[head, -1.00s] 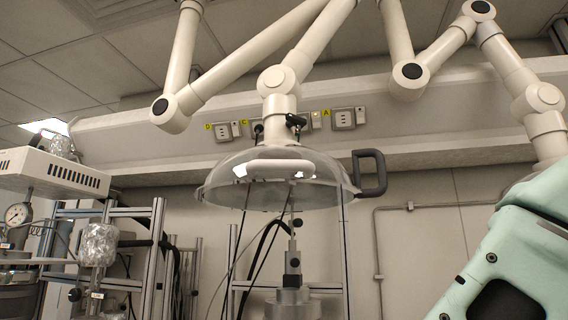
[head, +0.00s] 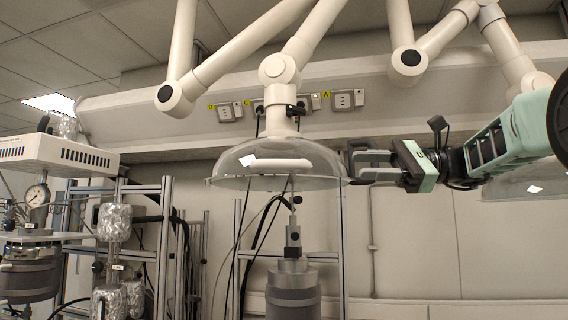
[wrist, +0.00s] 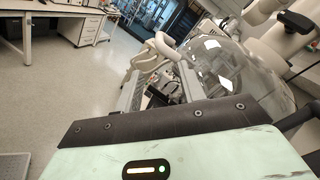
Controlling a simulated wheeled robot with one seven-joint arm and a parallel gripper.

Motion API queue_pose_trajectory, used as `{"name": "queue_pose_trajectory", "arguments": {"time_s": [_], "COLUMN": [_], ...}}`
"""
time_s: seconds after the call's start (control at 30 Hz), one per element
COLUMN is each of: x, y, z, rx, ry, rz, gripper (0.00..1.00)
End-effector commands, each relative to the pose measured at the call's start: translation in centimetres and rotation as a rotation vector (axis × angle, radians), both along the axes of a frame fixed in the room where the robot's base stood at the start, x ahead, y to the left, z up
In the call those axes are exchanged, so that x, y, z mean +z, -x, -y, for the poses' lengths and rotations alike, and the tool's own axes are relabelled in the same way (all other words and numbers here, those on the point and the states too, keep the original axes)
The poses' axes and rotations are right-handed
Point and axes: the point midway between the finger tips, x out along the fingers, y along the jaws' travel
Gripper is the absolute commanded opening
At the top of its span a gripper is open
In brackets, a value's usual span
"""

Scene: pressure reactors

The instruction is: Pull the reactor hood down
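The reactor hood (head: 232,166) is a clear dome on a jointed cream arm, high above a reactor.
A metal reactor (head: 293,290) stands below the hood. A white box (head: 62,152), a gauge (head: 37,195) and foil-wrapped parts (head: 114,222) are at the left. A second hood (head: 525,182) hangs behind my arm.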

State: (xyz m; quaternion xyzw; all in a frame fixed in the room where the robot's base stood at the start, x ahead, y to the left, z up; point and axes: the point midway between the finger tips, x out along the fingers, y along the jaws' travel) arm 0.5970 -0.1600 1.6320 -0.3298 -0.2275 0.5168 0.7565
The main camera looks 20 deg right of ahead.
Motion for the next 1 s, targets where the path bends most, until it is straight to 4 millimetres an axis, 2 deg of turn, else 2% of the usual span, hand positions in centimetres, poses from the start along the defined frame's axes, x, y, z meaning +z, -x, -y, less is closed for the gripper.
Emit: {"name": "queue_pose_trajectory", "arguments": {"time_s": [0.6, 0.8, 1.0], "x": [0.3, 0.1, 0.0], "y": [-4.4, -5.4, -5.9], "z": [-11.7, -14.3, -15.3], "rx": [0.006, 0.004, 0.001], "ry": [0.002, 0.002, 0.003], "rz": [-0.002, -0.002, -0.001], "gripper": [0.4, 0.4, 0.4]}}
